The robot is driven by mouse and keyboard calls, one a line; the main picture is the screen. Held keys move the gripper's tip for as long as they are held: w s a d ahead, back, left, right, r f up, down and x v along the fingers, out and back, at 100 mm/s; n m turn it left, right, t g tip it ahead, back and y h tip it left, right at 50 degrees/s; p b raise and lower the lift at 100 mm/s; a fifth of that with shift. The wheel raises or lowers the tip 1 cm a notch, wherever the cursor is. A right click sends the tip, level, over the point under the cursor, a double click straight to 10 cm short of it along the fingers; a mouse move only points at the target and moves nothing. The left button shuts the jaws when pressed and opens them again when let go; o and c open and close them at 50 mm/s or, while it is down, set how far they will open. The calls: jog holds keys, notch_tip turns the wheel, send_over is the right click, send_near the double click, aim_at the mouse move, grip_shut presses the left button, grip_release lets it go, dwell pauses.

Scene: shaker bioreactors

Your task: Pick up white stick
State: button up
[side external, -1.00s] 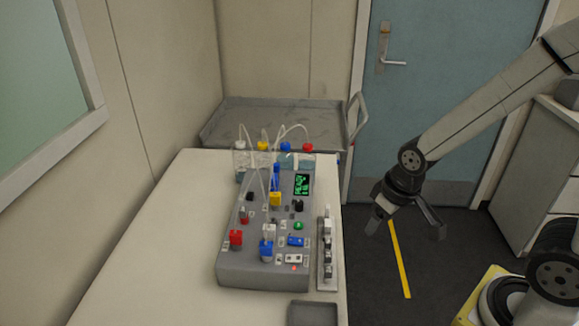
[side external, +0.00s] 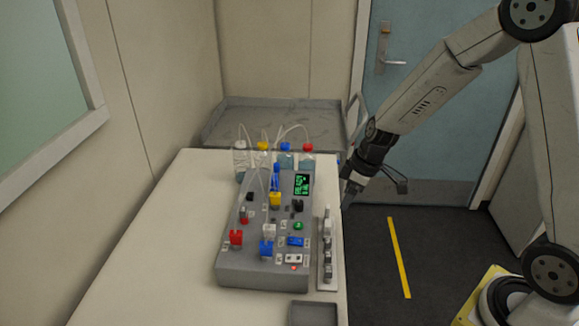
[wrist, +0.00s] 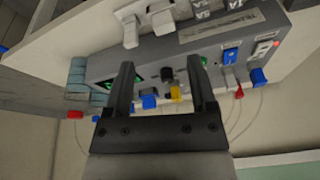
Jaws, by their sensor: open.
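A narrow pale rack (side external: 322,283) stands on the table, right of the grey console, holding several small upright pieces. A whitish piece (side external: 327,226) is at its far end; I cannot tell for certain that it is the white stick. In the wrist view, two white pieces, one on the left (wrist: 129,26) and one on the right (wrist: 160,18), show near the top edge. My gripper (side external: 377,191) is at the table's right edge, beyond the rack and apart from it. In the wrist view, my gripper (wrist: 162,68) has its fingers spread with nothing held between them.
The grey console (side external: 245,270) with coloured knobs fills the table's middle. Bottles with blue, yellow and red caps (side external: 284,160) and thin tubes stand behind it. A grey tray (side external: 313,314) lies at the front. The table's left side (side external: 150,250) is clear.

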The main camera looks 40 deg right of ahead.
aim_at(329, 206)
jog(key=w+d+n, duration=0.1)
jog(key=w+f+n, duration=0.1)
jog(key=w, duration=0.1)
jog(key=w+d+f+y, duration=0.1)
jog(key=shift+w+d+n+t, duration=0.3)
jog(key=shift+w+d+n, duration=0.05)
jog(key=shift+w+n, duration=0.05)
jog(key=shift+f, duration=0.2)
jog(key=shift+x, duration=1.2)
jog(key=shift+f, duration=0.1)
jog(key=shift+x, duration=2.5)
jog(key=shift+d, duration=0.1)
grip_shut()
